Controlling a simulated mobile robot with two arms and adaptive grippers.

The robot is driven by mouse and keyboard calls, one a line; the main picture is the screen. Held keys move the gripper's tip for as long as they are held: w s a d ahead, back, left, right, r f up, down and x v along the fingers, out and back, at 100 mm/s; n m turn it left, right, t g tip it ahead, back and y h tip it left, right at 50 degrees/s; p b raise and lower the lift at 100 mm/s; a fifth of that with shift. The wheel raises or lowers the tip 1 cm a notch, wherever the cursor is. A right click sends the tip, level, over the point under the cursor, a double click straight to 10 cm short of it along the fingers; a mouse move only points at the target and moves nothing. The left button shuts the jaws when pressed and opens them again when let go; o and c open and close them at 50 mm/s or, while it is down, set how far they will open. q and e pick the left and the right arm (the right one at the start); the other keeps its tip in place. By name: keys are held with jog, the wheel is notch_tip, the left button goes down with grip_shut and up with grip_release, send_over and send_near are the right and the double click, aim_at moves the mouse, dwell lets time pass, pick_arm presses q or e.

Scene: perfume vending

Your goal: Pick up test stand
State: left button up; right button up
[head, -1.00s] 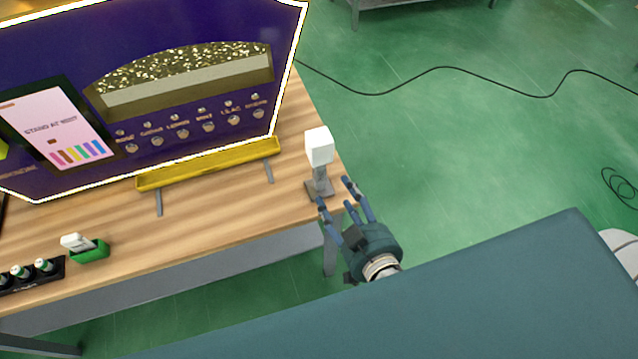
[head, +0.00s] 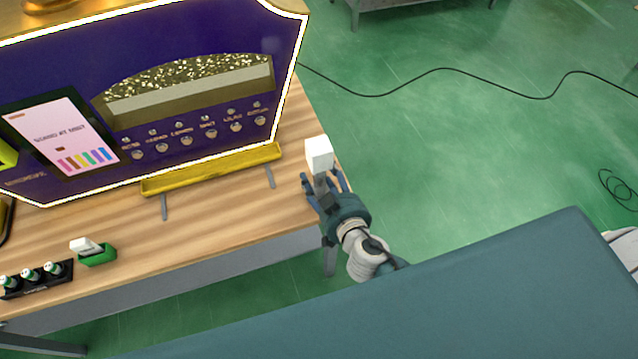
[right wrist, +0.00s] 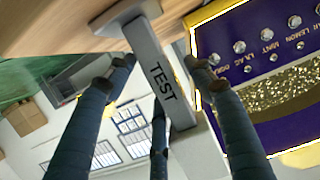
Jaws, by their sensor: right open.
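The test stand (head: 319,155) is upright near the right end of the wooden table, with a white block on top of a grey post. My right gripper (head: 323,181) is at its post, its open fingers spread about it; the stand's base is mostly hidden behind the hand. In the right wrist view the post marked "TEST" (right wrist: 150,50) runs between the open fingers of the gripper (right wrist: 161,64). I cannot tell whether any finger touches it. My left gripper is not in view.
The purple vending machine (head: 215,40) stands just left of the stand, with a yellow ledge (head: 212,171) in front. A green holder (head: 97,256) and a black rack of small bottles (head: 40,284) are at the left. The table's right edge is close to the stand.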

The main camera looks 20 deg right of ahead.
jog(key=shift+s, duration=0.1)
jog(key=shift+c, duration=0.3)
jog(key=c, duration=1.3)
jog(key=shift+r, duration=0.1)
jog(key=shift+r, duration=0.1)
